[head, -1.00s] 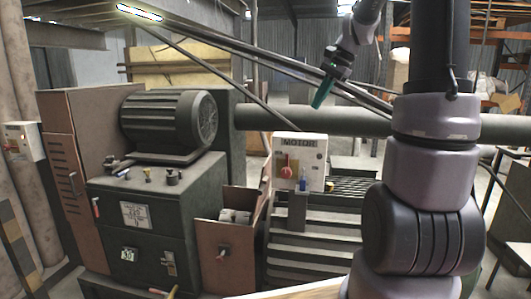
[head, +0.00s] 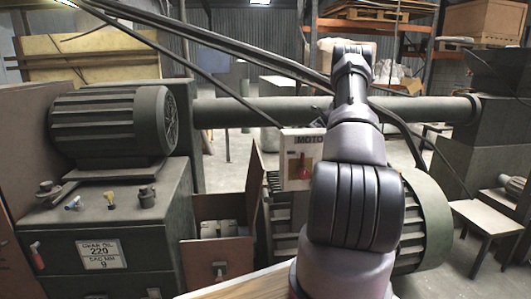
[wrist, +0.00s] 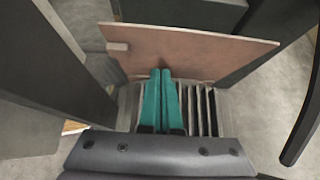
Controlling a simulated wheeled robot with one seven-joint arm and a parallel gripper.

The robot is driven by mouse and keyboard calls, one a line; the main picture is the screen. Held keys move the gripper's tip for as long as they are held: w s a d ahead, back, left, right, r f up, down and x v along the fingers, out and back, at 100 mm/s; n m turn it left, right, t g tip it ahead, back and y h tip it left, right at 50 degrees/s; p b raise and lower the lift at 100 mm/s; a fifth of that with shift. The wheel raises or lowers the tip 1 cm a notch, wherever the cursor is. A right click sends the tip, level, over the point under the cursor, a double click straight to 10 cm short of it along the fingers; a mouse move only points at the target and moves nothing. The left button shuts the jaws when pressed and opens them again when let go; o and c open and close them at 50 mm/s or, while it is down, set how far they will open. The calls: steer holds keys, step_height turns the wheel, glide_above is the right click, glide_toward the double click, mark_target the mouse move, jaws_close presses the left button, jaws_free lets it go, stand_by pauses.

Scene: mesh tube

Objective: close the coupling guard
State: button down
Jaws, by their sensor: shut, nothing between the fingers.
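The coupling guard looks like the brown panels between the green machine and the ribbed housing. In the head view a low front panel with a knob (head: 217,262) stands before the coupling, and a narrower brown panel (head: 254,188) stands upright to its right, seemingly swung open. In the wrist view a wide brown panel with a small tab (wrist: 195,50) lies ahead of my gripper (wrist: 162,72). My gripper's teal fingers are shut and empty, their tips overlapping the panel's lower edge in the picture; I cannot tell if they touch. In the head view my arm hides the gripper.
A motor (head: 115,125) sits on the green machine cabinet (head: 110,240) at left. A white switch box with a red knob (head: 301,158) stands right of the guard. A long pipe (head: 250,111) runs behind. Dark machine walls flank the gripper in the wrist view.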

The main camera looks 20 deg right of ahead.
steer(key=a+r+x, duration=0.1)
steer(key=r+x, duration=0.1)
steer(key=x, duration=1)
steer(key=shift+w+a, duration=0.3)
steer(key=shift+a, duration=0.25)
